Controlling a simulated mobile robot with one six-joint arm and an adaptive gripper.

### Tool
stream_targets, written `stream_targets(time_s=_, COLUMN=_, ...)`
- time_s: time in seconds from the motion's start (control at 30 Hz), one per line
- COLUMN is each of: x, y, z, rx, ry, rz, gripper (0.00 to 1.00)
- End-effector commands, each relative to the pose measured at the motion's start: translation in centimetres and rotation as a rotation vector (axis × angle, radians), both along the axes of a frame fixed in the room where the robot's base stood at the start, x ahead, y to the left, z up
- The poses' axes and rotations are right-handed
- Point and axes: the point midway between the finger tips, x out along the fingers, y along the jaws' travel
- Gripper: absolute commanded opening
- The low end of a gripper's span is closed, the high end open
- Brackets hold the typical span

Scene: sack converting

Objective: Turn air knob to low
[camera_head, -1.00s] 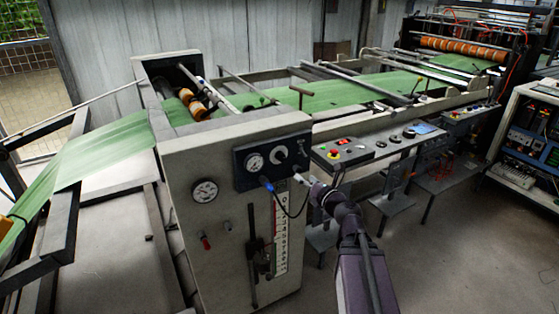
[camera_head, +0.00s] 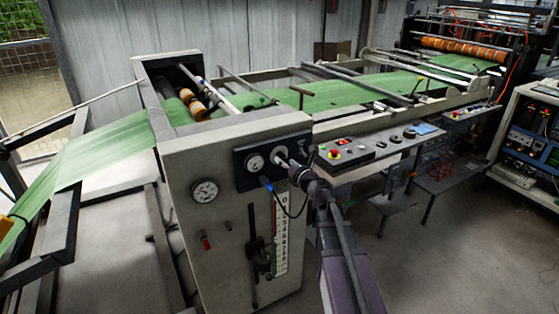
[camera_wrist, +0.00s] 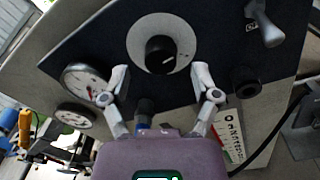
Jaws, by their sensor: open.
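The air knob (camera_wrist: 161,56) is a black round knob with a white pointer line on a pale round dial, set in a dark panel (camera_head: 245,176). In the wrist view it sits just beyond my gripper (camera_wrist: 162,88), roughly centred between the two fingers. The fingers are spread open and hold nothing; I cannot tell whether they touch the knob. In the head view my gripper (camera_head: 284,158) reaches the panel at the dial and covers most of the knob. The dial's markings are too small to read.
A lever (camera_wrist: 266,26) and a black fitting (camera_wrist: 246,81) stand to the right in the wrist view. A blue connector with a black cable (camera_head: 266,184) hangs below.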

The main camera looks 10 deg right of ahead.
Motion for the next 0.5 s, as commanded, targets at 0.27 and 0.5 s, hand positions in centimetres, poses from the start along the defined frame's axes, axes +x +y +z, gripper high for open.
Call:
stream_targets(time_s=0.27, x=1.7, y=0.6, z=0.0, rx=0.000, ry=0.000, rz=-0.001, gripper=0.79)
stream_targets(time_s=0.5, x=1.8, y=0.6, z=0.0, rx=0.000, ry=0.000, rz=-0.001, gripper=0.79)
